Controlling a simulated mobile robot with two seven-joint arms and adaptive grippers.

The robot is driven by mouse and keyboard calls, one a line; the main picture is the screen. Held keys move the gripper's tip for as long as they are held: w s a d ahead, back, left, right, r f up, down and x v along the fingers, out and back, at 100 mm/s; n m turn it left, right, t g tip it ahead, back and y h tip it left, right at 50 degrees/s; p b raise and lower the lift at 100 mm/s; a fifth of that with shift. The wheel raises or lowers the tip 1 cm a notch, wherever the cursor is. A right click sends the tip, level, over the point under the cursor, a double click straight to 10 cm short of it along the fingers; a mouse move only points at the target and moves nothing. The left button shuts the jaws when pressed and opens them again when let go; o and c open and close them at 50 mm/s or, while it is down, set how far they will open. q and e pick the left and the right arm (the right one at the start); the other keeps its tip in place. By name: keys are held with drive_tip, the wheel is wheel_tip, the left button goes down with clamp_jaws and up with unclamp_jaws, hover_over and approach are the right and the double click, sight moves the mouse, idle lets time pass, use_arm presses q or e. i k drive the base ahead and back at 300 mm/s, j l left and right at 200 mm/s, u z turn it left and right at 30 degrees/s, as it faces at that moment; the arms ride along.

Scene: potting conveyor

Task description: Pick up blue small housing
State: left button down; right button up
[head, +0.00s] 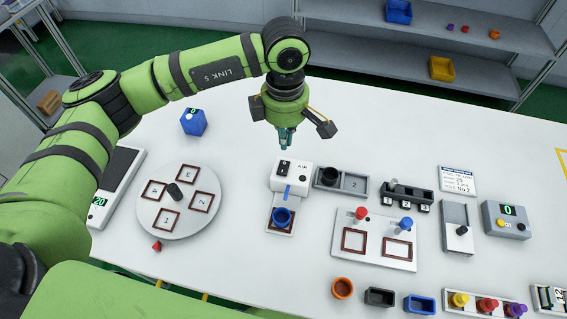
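A small round blue cup-like housing (282,217) sits in the red-outlined square at the front of the white press-like station (291,176). A blue rectangular open housing (420,304) lies at the table's front edge. I cannot tell from the picture alone which one the task names. My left gripper (286,138) points down above the table, behind the white station and apart from both blue parts. Its fingertips are small and close together, so whether it is open or shut is unclear. No held part is visible. My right gripper is not in view.
An orange round cup (342,288) and a dark rectangular housing (379,297) stand left of the blue rectangular one. A round turntable (178,201) is at left. A two-square plate with red and blue knobs (374,238) is at right. The back table is mostly clear.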

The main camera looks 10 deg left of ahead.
sight(281, 216)
drive_tip(key=k, duration=1.5)
